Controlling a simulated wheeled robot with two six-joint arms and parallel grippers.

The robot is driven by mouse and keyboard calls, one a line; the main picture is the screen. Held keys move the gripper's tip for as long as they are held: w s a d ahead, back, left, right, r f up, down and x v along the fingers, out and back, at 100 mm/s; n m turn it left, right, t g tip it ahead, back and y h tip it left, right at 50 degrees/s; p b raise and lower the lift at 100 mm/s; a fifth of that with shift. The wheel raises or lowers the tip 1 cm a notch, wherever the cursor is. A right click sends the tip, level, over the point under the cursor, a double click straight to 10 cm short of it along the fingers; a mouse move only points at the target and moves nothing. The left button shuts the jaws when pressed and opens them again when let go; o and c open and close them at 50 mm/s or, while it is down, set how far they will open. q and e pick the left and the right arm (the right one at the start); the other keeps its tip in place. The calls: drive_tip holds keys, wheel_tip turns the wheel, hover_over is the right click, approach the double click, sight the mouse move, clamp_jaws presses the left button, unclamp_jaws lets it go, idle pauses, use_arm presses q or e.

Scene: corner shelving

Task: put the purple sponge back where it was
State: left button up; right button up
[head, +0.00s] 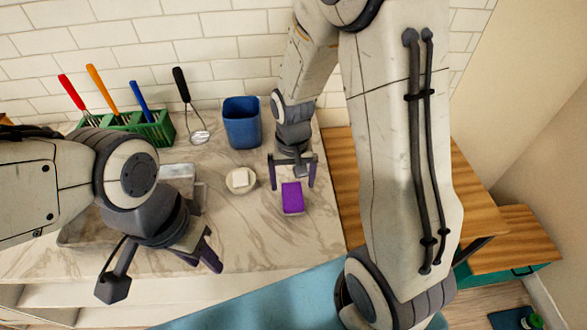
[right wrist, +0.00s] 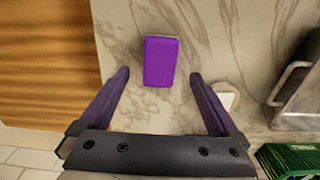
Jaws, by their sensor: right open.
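The purple sponge (head: 292,197) lies flat on the marble counter (head: 260,240), near the counter's right part. It also shows in the right wrist view (right wrist: 160,62), apart from the fingers. My right gripper (head: 292,187) is open and empty, with its fingers pointing down just behind the sponge in the head view. In the right wrist view my right gripper (right wrist: 160,75) has its fingers spread to either side of the line to the sponge. My left gripper (head: 165,272) is open and empty at the counter's front left.
A white block on a round dish (head: 240,190) stands left of the sponge. A blue cup (head: 242,122) and a green rack (head: 155,130) with several utensils stand along the tiled wall. A metal basin (head: 178,171) is at left. Wooden surfaces (head: 490,215) lie at right.

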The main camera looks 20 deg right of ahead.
sight(292, 197)
drive_tip(key=s+a+r+n, duration=0.4)
drive_tip(key=s+a+r, duration=0.2)
drive_tip(key=a+r, duration=0.25)
drive_tip(key=s+a+r+n, duration=0.1)
drive_tip(key=s+n, duration=0.2)
drive_tip(key=s, duration=0.3)
drive_tip(key=s+a+r+n+y, duration=0.1)
drive_tip(key=s+a+r+n, duration=0.1)
drive_tip(key=s, duration=0.3)
drive_tip(key=shift+s+a+n, duration=0.3)
drive_tip(key=shift+s+n, duration=0.05)
drive_tip(key=shift+n, duration=0.45)
drive_tip(key=shift+r, duration=0.1)
